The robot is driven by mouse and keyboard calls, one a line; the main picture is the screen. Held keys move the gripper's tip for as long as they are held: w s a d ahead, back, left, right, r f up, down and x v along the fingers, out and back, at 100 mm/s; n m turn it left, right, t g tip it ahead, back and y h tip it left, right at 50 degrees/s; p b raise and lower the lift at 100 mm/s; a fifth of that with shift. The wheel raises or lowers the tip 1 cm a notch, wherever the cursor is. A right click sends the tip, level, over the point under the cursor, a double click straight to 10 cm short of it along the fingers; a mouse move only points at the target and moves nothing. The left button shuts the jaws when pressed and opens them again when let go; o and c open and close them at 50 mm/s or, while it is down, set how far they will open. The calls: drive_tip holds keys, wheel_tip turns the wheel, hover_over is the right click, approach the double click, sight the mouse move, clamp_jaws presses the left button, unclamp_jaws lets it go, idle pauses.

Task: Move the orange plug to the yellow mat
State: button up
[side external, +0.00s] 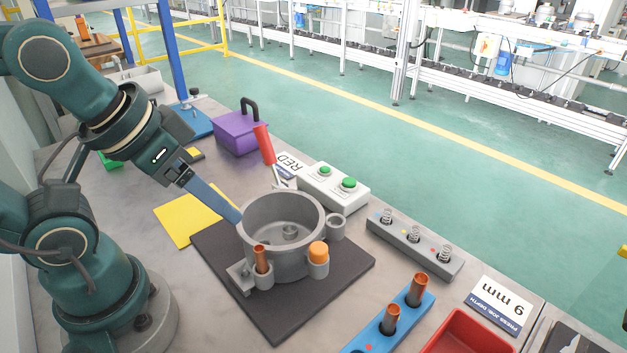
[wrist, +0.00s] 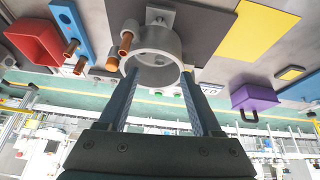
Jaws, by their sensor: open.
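The orange plug (side external: 318,249) sits upright on a small grey port at the front right of the grey compressor housing (side external: 262,222). In the wrist view the plug (wrist: 112,63) shows left of the fingertips. The yellow mat (side external: 187,218) lies flat on the bench, left of the housing and partly behind my gripper; it also shows at the upper right of the wrist view (wrist: 257,30). My gripper (side external: 238,217) is at the housing's left rim, tilted down. In the wrist view its fingers (wrist: 160,76) are apart, with nothing held between them.
A copper pipe (side external: 262,260) stands beside the plug on the housing, which rests on a dark mat (side external: 343,272). A blue holder with copper pipes (side external: 372,338) is at front right.

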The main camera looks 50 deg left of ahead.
wheel_tip(320, 180, up, 4)
drive_tip(key=w+r+n+g, duration=0.1)
drive_tip(key=w+n+g, duration=0.1)
drive_tip(key=n, duration=0.8)
drive_tip(key=n+g+y, duration=0.3)
drive_tip(key=n+y, duration=0.1)
drive_tip(key=n, duration=0.5)
hover_over(319, 248)
drive_tip(key=a, duration=0.2)
wheel_tip(319, 248, down, 3)
drive_tip(key=shift+m+g+y, duration=0.3)
drive_tip(key=shift+m, duration=0.6)
drive_tip(key=d+f, duration=0.4)
drive_tip(key=shift+d+f, duration=0.15)
drive_tip(key=shift+f, duration=0.2)
drive_tip(key=shift+x, duration=2.45)
